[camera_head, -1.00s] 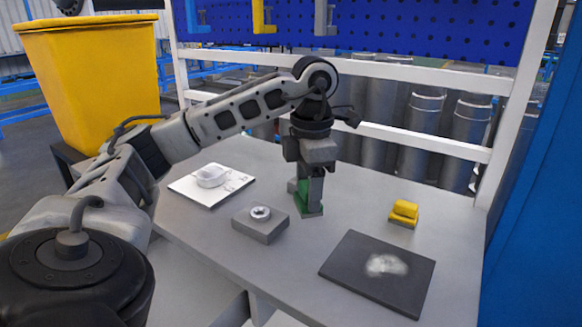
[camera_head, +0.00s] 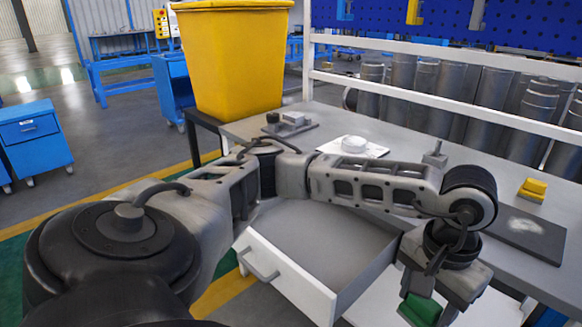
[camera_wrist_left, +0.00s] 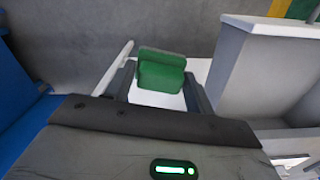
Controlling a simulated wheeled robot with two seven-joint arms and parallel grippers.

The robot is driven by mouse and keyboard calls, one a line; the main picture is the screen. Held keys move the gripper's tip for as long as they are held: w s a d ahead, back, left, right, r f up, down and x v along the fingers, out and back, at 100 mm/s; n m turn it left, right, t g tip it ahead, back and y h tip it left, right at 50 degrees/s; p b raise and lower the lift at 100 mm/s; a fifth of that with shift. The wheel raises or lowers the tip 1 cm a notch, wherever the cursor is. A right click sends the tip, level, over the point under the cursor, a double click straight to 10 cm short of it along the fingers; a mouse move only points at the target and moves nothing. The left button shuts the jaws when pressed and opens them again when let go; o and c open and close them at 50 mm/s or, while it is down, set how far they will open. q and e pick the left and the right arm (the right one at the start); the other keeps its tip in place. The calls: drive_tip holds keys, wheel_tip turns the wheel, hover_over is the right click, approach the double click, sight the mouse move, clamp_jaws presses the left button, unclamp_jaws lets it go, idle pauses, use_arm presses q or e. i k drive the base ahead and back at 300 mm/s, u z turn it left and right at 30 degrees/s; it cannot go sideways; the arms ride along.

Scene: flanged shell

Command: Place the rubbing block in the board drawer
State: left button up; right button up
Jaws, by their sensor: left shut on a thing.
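The green rubbing block (camera_head: 424,308) is in my left gripper (camera_head: 432,296), at the lower right of the head view. In the left wrist view the block (camera_wrist_left: 161,72) sits between the two fingers of the gripper (camera_wrist_left: 160,88), which is shut on it. The drawer (camera_head: 296,286) under the table is pulled open, with a white front and a grey, empty-looking floor. The gripper and block are to the right of the drawer, outside it. In the wrist view a pale wall (camera_wrist_left: 262,72), apparently the drawer's, stands right of the block. My right gripper is not in view.
The grey table (camera_head: 470,165) carries a white board (camera_head: 352,148) with a pale lump, a dark slab (camera_head: 530,228), a yellow block (camera_head: 533,189) and a small grey block with a post (camera_head: 435,156). A yellow bin (camera_head: 225,60) stands behind left. My left arm crosses above the drawer.

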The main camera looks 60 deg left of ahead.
sight(318, 250)
drive_tip(key=u, duration=0.3)
drive_tip(key=k, duration=0.45)
drive_tip(key=u, duration=0.95)
drive_tip(key=i, duration=1)
drive_tip(key=z, duration=0.7)
